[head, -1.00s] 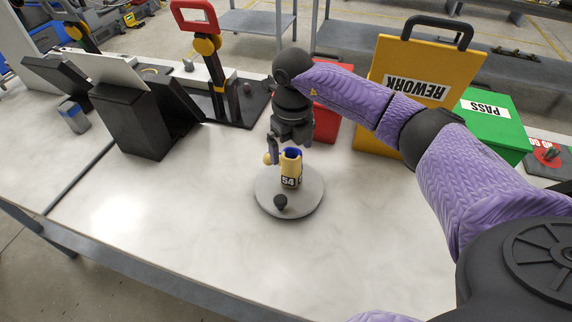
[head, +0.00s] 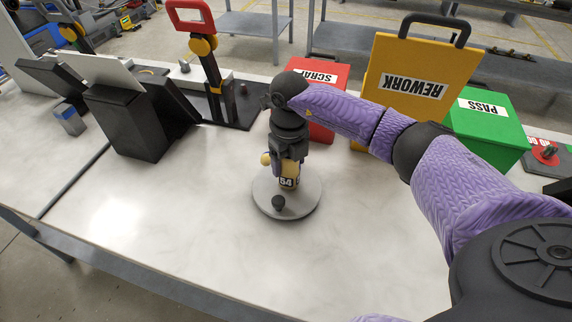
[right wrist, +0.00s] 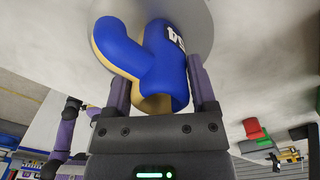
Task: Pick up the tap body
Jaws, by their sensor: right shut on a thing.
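In the right wrist view the tap body (right wrist: 160,62) shows a blue side and a spout slanting to the upper left. My right gripper (head: 287,164) reaches down from above and is shut on its upper part. In the right wrist view its two fingers (right wrist: 160,92) lie on either side of the body. The gripper hides the top of the body in the head view. My left gripper is not in view.
Behind are a red SCRAP bin (head: 325,100), a yellow REWORK bin (head: 420,65) and a green PASS bin (head: 490,130). A black stand (head: 128,125) is at the left. The table's front is clear.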

